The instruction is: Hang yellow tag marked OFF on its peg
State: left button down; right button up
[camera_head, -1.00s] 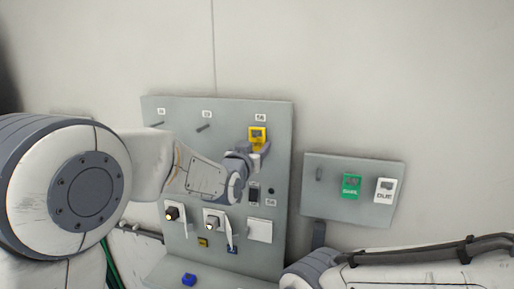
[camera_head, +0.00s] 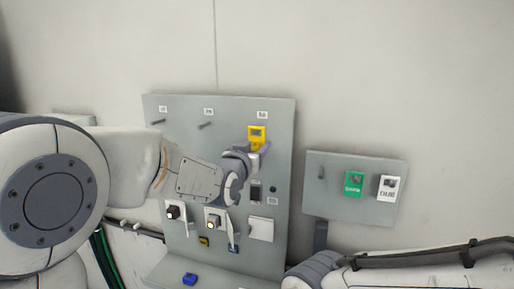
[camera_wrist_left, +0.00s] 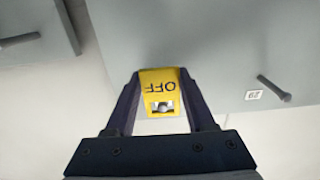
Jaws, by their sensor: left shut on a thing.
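The yellow tag (camera_head: 257,132), marked OFF, is upright in front of the upper right of the grey panel (camera_head: 180,150), just below a white label. It also shows in the left wrist view (camera_wrist_left: 160,77), gripped between both fingers. My left gripper (camera_wrist_left: 160,98) is shut on it. A round grey end shows inside the tag's window in the wrist view; it looks like a peg tip, but I cannot tell how far it goes through. The peg behind the tag is otherwise hidden. My right arm enters at lower right; its gripper is out of view.
Two bare pegs, left (camera_head: 158,122) and middle (camera_head: 204,125), stick out of the panel. A smaller board (camera_head: 335,205) at right holds a green tag (camera_head: 353,184) and a white tag (camera_head: 388,188). Switches (camera_head: 213,223) and a blue object (camera_head: 189,279) are below.

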pick_arm(q)
jog(key=shift+b, duration=0.3)
dwell(0.4)
jog(key=shift+s, duration=0.1)
dwell(0.4)
jog(key=shift+b+v, duration=1.05)
jog(key=shift+v, duration=0.4)
jog(key=shift+s, duration=0.15)
jog(key=shift+s+a, duration=0.1)
jog(key=b, duration=0.2)
send_near(256, 146)
jog(key=shift+r, duration=0.1)
jog(key=shift+w, duration=0.2)
dwell(0.6)
